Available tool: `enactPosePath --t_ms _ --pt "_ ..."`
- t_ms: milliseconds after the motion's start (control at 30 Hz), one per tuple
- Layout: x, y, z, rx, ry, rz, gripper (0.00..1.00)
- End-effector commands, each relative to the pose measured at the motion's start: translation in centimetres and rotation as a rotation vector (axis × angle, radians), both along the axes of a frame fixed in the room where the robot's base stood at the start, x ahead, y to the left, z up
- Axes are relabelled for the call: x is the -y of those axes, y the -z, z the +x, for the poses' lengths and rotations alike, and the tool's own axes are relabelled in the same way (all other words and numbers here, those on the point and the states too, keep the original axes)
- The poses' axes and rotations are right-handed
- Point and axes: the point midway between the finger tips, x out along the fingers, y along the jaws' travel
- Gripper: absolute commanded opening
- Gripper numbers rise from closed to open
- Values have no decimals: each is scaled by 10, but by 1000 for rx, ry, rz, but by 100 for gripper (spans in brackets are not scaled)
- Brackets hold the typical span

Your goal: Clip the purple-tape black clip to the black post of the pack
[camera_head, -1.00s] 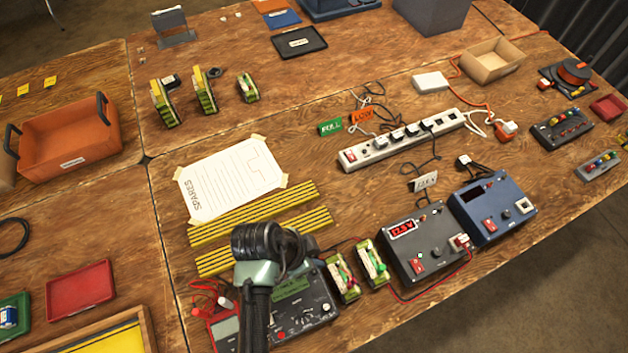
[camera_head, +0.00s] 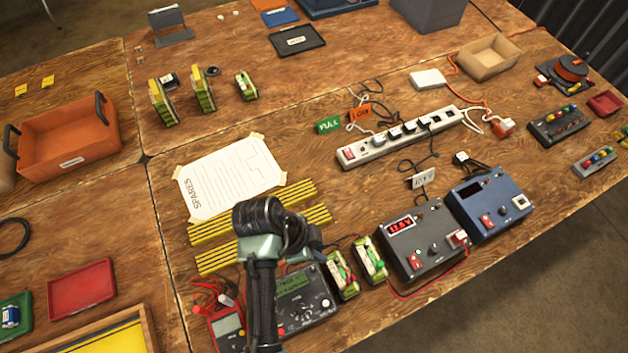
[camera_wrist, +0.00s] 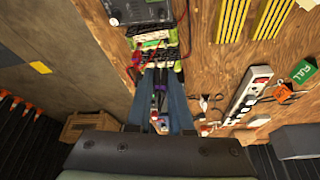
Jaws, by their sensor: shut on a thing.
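My gripper (camera_wrist: 163,75) points away from the wrist camera, its two blue-grey fingers close together on the black clip. The clip's purple tape (camera_wrist: 160,88) shows between the fingers; its jaws are hard to make out. Just beyond the fingertips is a green-and-white pack (camera_wrist: 150,43) with red and black leads near it. I cannot tell whether the clip touches its post. In the head view my gripper (camera_head: 312,250) is low beside the left pack (camera_head: 342,276); the clip is hidden there. A second pack (camera_head: 370,259) stands to the right, by the grey charger (camera_head: 418,245).
A blue charger (camera_head: 490,207) stands right of the grey one. A meter (camera_head: 228,328) and a tester (camera_head: 305,300) lie near my arm. Yellow strips (camera_head: 215,260) and the SPARES sheet (camera_head: 230,178) lie behind. A power strip (camera_head: 405,138) and cables cross the table.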

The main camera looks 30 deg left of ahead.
Motion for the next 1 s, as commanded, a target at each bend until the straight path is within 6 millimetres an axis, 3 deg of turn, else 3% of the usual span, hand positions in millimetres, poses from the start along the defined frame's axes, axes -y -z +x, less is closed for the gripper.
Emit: enactPosePath --t_ms 967,1000 --pt "34 -1 40 -3 1309 0 0" --pt "34 14 38 -4 1306 -2 0"
